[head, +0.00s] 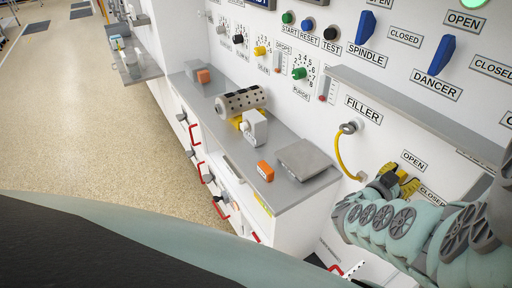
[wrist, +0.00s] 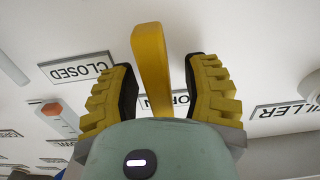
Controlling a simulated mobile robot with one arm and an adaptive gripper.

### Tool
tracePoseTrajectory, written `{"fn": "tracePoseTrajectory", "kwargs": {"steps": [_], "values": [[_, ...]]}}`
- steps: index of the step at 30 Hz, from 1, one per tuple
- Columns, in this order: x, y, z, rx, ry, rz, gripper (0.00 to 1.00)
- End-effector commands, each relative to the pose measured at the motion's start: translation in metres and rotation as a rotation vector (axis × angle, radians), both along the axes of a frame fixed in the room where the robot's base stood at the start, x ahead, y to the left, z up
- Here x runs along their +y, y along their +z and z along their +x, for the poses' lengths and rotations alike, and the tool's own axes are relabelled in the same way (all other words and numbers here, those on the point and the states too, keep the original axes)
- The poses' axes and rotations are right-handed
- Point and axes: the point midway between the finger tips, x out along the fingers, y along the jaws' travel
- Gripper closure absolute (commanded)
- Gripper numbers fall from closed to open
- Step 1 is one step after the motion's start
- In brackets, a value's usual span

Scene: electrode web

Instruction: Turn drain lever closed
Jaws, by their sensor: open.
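A yellow lever (wrist: 150,60) stands between the fingers of my gripper (wrist: 163,80) in the wrist view. The gripper is open, with a ribbed yellow finger on each side of the lever. A gap shows on both sides, and the right finger is farther from it at the top. The lever's lower end is hidden behind my gripper's body. An OPEN label is partly covered behind the lever, and a CLOSED label (wrist: 76,69) is to the left, upside down. In the head view my gripper (head: 402,180) is at the white panel beside OPEN (head: 413,161) and CLOSED labels; the lever cannot be told apart there.
A FILLER port (head: 349,127) with a yellow hose (head: 341,152) is left of my gripper. Blue SPINDLE (head: 366,27) and DANCER (head: 441,55) levers are higher on the panel. A grey shelf (head: 228,112) holds a perforated roller (head: 241,100) and orange blocks.

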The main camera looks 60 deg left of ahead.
Motion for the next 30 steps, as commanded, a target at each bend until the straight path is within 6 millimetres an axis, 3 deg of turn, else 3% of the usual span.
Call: {"fn": "tracePoseTrajectory", "kwargs": {"steps": [5, 20, 30], "values": [[0.002, 0.0002, -0.0011, 0.0, 0.005, 0.0, 0.5], [0.0017, 0.0003, -0.0009, -0.001, 0.004, 0.0, 1.0], [0.0009, -0.0003, -0.0008, 0.001, 0.003, 0.003, 1.0]]}}
